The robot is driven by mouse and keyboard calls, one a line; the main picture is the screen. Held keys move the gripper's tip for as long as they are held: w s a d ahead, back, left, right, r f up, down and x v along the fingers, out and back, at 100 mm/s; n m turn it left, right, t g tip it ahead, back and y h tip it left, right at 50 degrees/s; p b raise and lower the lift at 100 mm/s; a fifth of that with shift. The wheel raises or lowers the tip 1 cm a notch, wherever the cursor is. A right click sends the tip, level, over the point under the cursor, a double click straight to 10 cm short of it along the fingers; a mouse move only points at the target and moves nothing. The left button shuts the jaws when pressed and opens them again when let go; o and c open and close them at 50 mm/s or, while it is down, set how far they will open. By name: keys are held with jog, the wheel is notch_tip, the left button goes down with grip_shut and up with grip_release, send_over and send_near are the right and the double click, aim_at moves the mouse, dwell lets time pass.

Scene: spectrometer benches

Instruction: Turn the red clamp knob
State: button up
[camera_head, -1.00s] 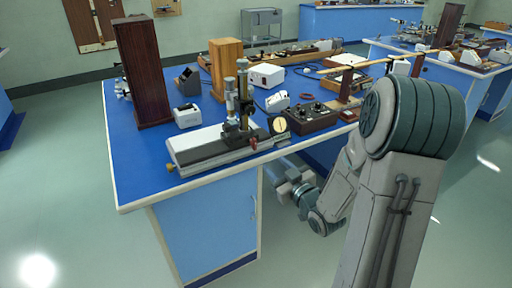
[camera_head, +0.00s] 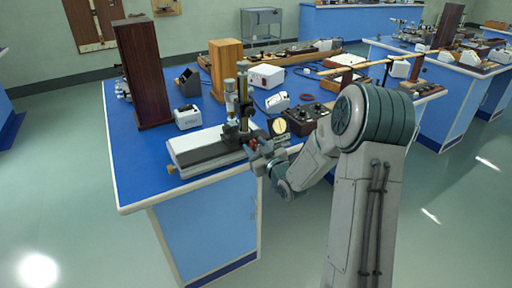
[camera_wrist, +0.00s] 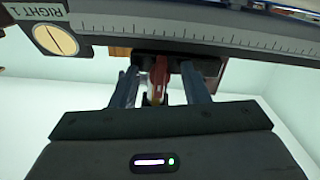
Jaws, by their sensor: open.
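The red clamp knob (camera_wrist: 158,72) sits below the edge of the instrument's scaled rail (camera_wrist: 215,32) in the wrist view. My gripper (camera_wrist: 160,85) is open, with one finger on each side of the knob and a gap visible to each. In the head view my gripper (camera_head: 256,147) is at the front of the measuring instrument (camera_head: 205,148), which stands on the blue bench. The knob shows there only as a small red spot (camera_head: 254,142), partly hidden by my gripper.
A round dial with a "RIGHT" label (camera_wrist: 55,38) is at the upper left of the wrist view. On the blue bench (camera_head: 135,165) stand a tall dark wooden box (camera_head: 143,75), a lighter wooden box (camera_head: 225,68) and a black control box (camera_head: 305,117). Floor at the front left is clear.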

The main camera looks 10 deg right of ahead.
grip_shut()
jog(key=shift+m, duration=0.4)
jog(key=m, duration=1.2)
jog(key=shift+d+m+p, duration=0.1)
jog(key=shift+m+p, duration=0.9)
jog(key=shift+m, duration=1.2)
